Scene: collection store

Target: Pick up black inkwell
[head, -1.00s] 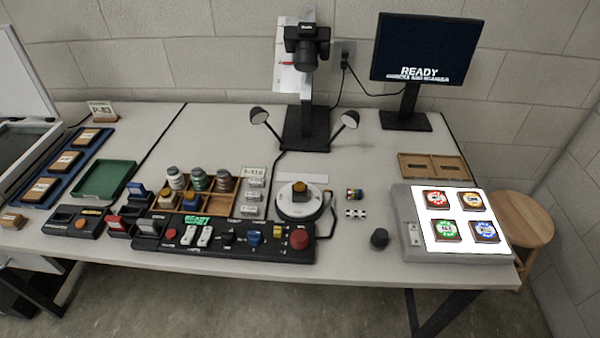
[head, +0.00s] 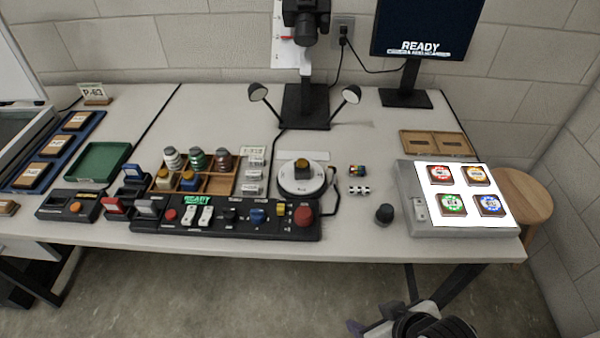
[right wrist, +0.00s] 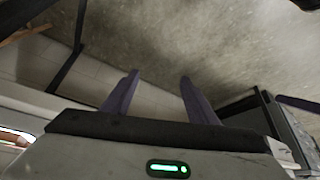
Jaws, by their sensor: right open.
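A small dark round pot, which looks like the black inkwell (head: 384,213), stands on the table near its front edge, left of the lit panel. My right gripper (head: 385,316) shows at the bottom of the head view, in front of the table and below its edge, well apart from the inkwell. In the right wrist view its two purple fingers (right wrist: 159,76) are spread with nothing between them. The inkwell is not seen in that view. My left gripper is not in view.
A lit panel (head: 412,222) with several coloured tiles is right of the inkwell. A wooden stool (head: 530,200) stands right. Table around the inkwell is clear.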

